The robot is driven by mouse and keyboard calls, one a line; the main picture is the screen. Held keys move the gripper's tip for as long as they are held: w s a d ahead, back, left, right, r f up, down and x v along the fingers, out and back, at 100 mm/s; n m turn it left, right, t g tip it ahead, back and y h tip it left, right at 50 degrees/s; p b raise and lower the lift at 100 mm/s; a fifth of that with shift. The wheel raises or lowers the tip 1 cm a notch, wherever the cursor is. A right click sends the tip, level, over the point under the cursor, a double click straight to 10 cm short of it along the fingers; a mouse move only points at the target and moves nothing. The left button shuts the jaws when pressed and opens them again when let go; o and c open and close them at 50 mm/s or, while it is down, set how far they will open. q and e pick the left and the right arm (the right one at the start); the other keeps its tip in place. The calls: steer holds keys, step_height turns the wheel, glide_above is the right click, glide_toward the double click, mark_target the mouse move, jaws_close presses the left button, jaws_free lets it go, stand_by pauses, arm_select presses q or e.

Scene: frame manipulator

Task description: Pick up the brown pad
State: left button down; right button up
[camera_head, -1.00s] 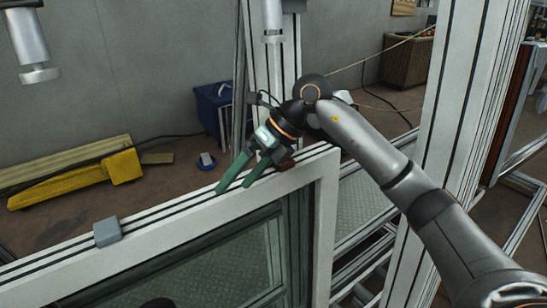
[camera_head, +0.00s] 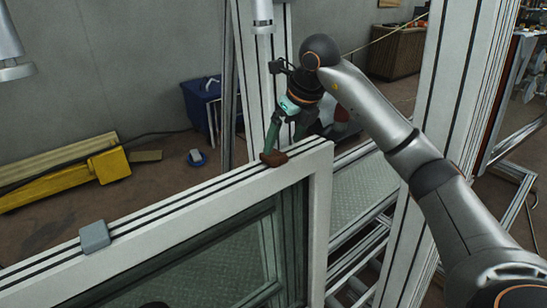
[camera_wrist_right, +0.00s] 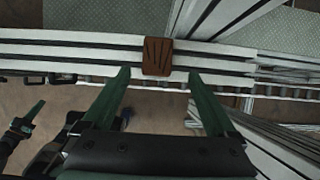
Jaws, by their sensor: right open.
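The brown pad (camera_head: 274,158) lies on the white top rail of the window frame (camera_head: 220,187), left of its corner. It also shows in the right wrist view (camera_wrist_right: 157,57), across the rail with dark grooves on its face. My right gripper (camera_head: 284,143) points down just above the pad, its green fingers apart. In the right wrist view the fingertips (camera_wrist_right: 159,74) lie on both sides of the pad's lower edge, with nothing held between them. What looks like my left gripper (camera_wrist_right: 25,122), a green finger with dark parts, shows at the lower left of that view; its opening is unclear.
A grey block (camera_head: 95,236) sits on the same rail further left. A tall white post (camera_head: 445,110) stands right of the frame. On the floor behind are a yellow beam (camera_head: 60,180) and a blue bin (camera_head: 200,103). The rail between block and pad is clear.

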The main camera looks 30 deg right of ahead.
mark_target(277, 156)
steer(key=x, duration=0.4)
steer(key=shift+a+f, duration=0.25)
steer(key=shift+f, duration=0.15)
jaws_close()
stand_by(0.4)
